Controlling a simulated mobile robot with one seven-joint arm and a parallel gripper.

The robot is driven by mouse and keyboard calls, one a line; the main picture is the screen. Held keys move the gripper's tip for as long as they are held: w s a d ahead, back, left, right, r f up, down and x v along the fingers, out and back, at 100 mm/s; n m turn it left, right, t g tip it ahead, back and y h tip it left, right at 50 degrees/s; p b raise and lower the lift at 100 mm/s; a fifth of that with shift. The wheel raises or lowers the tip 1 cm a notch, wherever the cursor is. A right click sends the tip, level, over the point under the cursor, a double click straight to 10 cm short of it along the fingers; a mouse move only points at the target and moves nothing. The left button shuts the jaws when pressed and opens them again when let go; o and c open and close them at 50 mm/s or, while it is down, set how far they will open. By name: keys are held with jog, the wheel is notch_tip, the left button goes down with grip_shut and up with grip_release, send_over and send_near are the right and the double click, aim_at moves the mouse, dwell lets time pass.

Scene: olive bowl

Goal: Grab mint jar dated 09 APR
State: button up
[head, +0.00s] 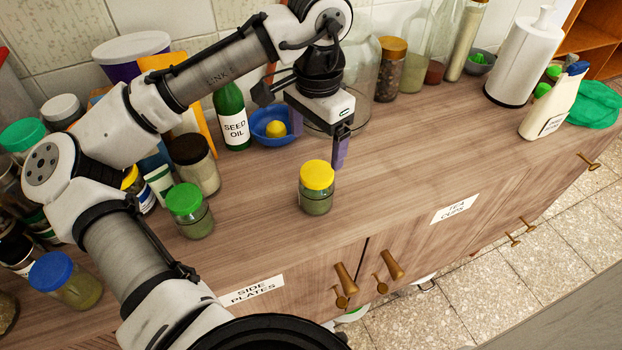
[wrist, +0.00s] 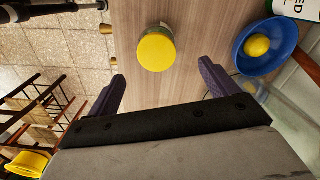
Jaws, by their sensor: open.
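A glass jar with a yellow lid and green contents (head: 316,190) stands upright on the wooden counter, apart from other jars. In the wrist view its yellow lid (wrist: 156,52) lies beyond and between my two purple fingertips. My gripper (head: 340,150) is open and empty, just behind and right of this jar in the head view, not touching it. It also shows in the wrist view (wrist: 162,78). A green-lidded jar (head: 188,212) and a blue-lidded jar (head: 66,282), both with greenish contents, stand further left. I can read no date on any jar.
A blue bowl (head: 262,132) with a lemon (head: 276,128) and a seed oil bottle (head: 232,120) stand behind. Several jars crowd the left. A white bottle (head: 552,105) stands at the right. The counter (head: 400,170) right of the yellow-lidded jar is clear.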

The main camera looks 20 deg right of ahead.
aim_at(317, 170)
notch_tip(317, 170, down, 8)
jog(key=shift+s+r+p, duration=0.15)
jog(key=shift+p, duration=0.15)
jog(key=shift+s+f+p, duration=0.15)
jog(key=shift+f+p, duration=0.55)
jog(key=shift+f, duration=1.95)
jog(key=c, duration=1.3)
jog(key=shift+o, duration=0.2)
jog(key=shift+r, duration=0.1)
